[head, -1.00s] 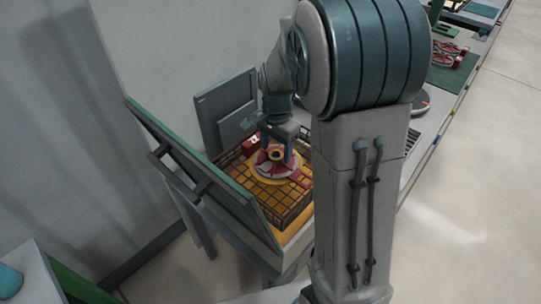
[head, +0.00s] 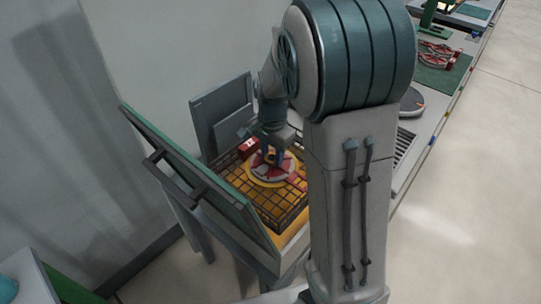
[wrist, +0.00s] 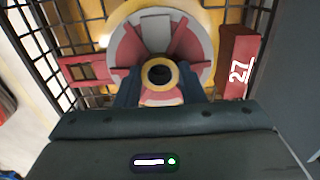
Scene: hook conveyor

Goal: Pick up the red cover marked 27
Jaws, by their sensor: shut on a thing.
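The red and grey round cover (wrist: 125,42) lies in a black wire basket, with a yellow ring at its hub (wrist: 160,75). In the head view the cover (head: 263,172) is partly hidden by my gripper (head: 271,157). A red block marked 27 (wrist: 238,65) is right of the cover in the wrist view; I cannot tell whether it is joined to it. My gripper (wrist: 160,82) is over the cover, its two dark blue fingers on either side of the hub and shut on it. The cover still looks low inside the basket.
The wire basket (head: 238,193) has yellow beneath it and stands on a grey station. A tilted green-edged panel (head: 190,172) rises at its left and an upright grey panel (head: 222,112) behind. A bench with other red parts (head: 437,55) is at upper right.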

